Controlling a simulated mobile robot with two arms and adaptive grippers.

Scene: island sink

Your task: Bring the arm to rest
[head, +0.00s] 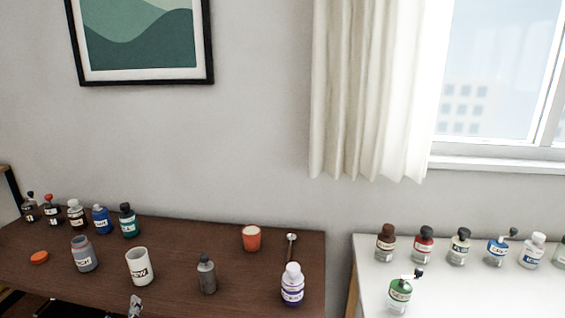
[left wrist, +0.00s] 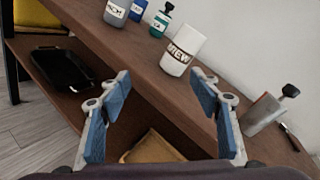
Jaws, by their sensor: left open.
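My left gripper (left wrist: 161,76) is open in the left wrist view, its two blue-padded fingers spread wide with nothing between them. It is close to the front edge of the brown table, with a white cup (left wrist: 183,50) beyond the fingertips. In the head view only a small grey part of the left gripper (head: 135,306) shows at the bottom edge, just below the white cup (head: 140,266). The rest of the left arm is mostly hidden below the picture. My right gripper is not in view.
The brown table (head: 180,250) holds several bottles, a grey bottle (head: 207,274), an orange cup (head: 251,238) and a white-and-purple bottle (head: 292,285). A white table (head: 460,290) with more bottles stands right. A lower shelf (left wrist: 50,90) holds a black tray (left wrist: 62,68).

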